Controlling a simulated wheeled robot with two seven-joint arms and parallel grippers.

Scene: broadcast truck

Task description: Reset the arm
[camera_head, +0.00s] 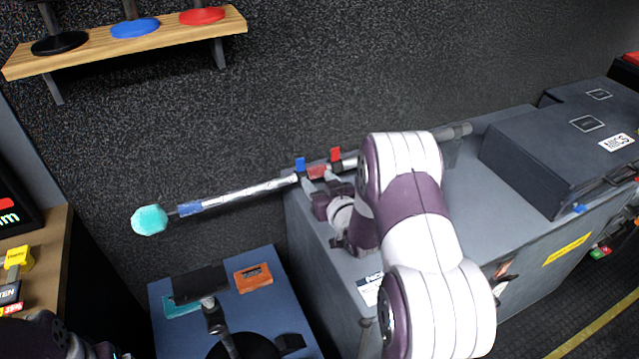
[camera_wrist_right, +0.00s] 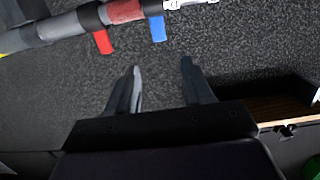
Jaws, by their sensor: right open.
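My right arm reaches in from the lower right of the head view. Its right gripper (camera_head: 318,183) is beside a long pole (camera_head: 245,191), near the pole's red grip and its blue and red clips. In the right wrist view, the right gripper (camera_wrist_right: 162,80) is open with nothing between its fingers. The pole (camera_wrist_right: 60,28) passes beyond the fingertips there, apart from them. A dark purple part of my left arm shows at the lower left of the head view; its fingers cannot be made out.
The pole ends in a teal foam head (camera_head: 149,221). A grey case (camera_head: 464,190) carries dark boxes (camera_head: 545,150) at the right. A blue case (camera_head: 285,325) holds an orange cassette (camera_head: 253,277) and a black stand. A wooden shelf (camera_head: 160,38) hangs at upper left.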

